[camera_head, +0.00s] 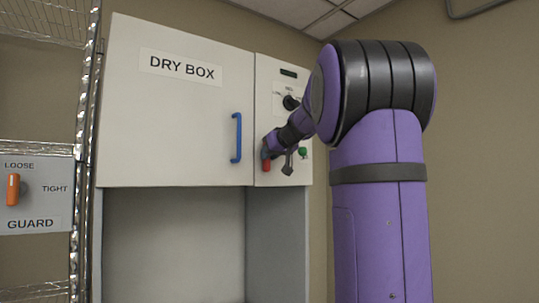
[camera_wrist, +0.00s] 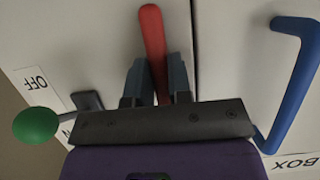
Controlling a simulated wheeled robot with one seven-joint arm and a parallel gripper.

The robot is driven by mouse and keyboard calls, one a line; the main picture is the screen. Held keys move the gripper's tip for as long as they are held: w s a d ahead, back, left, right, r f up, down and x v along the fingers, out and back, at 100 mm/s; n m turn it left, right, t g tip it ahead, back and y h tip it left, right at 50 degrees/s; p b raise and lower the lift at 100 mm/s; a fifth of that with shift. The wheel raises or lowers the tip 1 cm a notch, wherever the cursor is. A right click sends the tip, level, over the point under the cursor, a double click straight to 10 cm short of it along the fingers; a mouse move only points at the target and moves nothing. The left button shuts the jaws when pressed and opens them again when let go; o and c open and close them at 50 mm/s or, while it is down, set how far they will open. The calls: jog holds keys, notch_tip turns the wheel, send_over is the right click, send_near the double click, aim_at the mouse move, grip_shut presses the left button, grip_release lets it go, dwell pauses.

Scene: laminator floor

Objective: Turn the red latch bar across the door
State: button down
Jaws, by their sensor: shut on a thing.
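The red latch bar (camera_wrist: 152,38) lies between the fingers of my gripper (camera_wrist: 157,74) in the wrist view, and the gripper is shut on it. Its free end sticks out past the fingertips, roughly parallel to the door's edge. In the head view the lower end of the red bar (camera_head: 266,165) shows on the side panel, just right of the door seam. The rest is hidden by my gripper (camera_head: 270,150). The white door (camera_head: 175,115), marked DRY BOX, is closed and has a blue handle (camera_head: 236,138).
A green knob (camera_wrist: 36,123) and a dark lever (camera_wrist: 88,101) sit close beside my gripper. A black dial (camera_head: 290,102) is higher on the panel. A wire rack (camera_head: 85,120) with a GUARD plate (camera_head: 40,192) stands at left. Below the door is an open bay.

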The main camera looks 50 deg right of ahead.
jog(key=m+t+y, duration=0.1)
jog(key=m+y, duration=0.1)
jog(key=m, duration=0.2)
jog(key=m+t+y, duration=0.2)
jog(key=m, duration=0.2)
jog(key=f+m+t+y, duration=0.1)
jog(key=m, duration=0.4)
jog(key=shift+s+d+t+y, duration=0.1)
jog(key=shift+d+t+y, duration=0.2)
jog(key=shift+d+y, duration=0.1)
dwell(0.4)
jog(key=shift+m, duration=0.3)
jog(key=c, duration=1)
grip_release()
jog(key=shift+c, duration=0.2)
jog(key=s, duration=0.3)
jog(key=s+d, duration=0.1)
jog(key=s, duration=0.6)
jog(key=shift+s+d, duration=0.35)
